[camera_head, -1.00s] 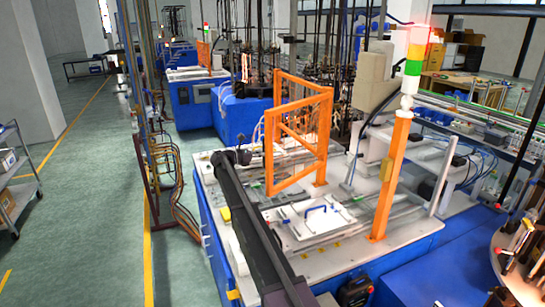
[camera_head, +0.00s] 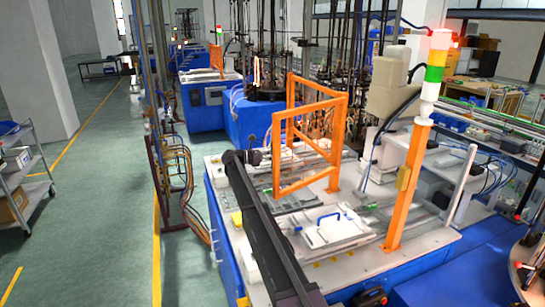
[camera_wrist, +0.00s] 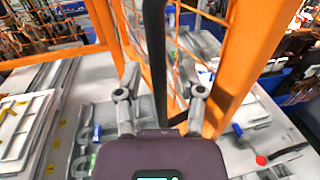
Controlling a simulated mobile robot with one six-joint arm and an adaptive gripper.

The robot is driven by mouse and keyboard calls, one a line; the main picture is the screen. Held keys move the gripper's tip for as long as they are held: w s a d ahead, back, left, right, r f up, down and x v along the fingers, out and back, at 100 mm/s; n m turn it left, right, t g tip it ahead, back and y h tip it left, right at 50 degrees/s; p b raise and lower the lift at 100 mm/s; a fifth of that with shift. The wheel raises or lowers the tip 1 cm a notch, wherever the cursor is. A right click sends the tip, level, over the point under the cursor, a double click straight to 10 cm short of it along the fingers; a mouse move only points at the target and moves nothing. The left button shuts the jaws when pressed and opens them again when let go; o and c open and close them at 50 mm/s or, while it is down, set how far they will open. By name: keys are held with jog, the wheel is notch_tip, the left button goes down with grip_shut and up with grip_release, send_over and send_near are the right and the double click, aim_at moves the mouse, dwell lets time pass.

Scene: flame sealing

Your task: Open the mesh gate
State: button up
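The gate is an orange frame (camera_head: 276,160) standing on the white machine table in the head view. Its mesh infill is hard to make out there. In the wrist view, orange bars (camera_wrist: 240,55) rise close ahead, with thin wire mesh between them. A black upright bar (camera_wrist: 154,60), which looks like the gate's handle, stands in front and curves at its lower end. My gripper (camera_wrist: 162,96) has its two grey fingers apart, one on each side of this bar. I cannot tell whether they touch it. In the head view my dark arm reaches up beside the gate's left edge.
A white plate with a blue handle (camera_head: 325,222) lies on the table in front of the gate. An orange post with a signal tower (camera_head: 434,75) stands at right. A metal cart (camera_head: 25,180) stands far left. The green floor (camera_head: 110,230) at left is clear.

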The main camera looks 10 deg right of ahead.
jog(key=shift+a, duration=0.2)
jog(key=a, duration=1.2)
jog(key=shift+s, duration=0.2)
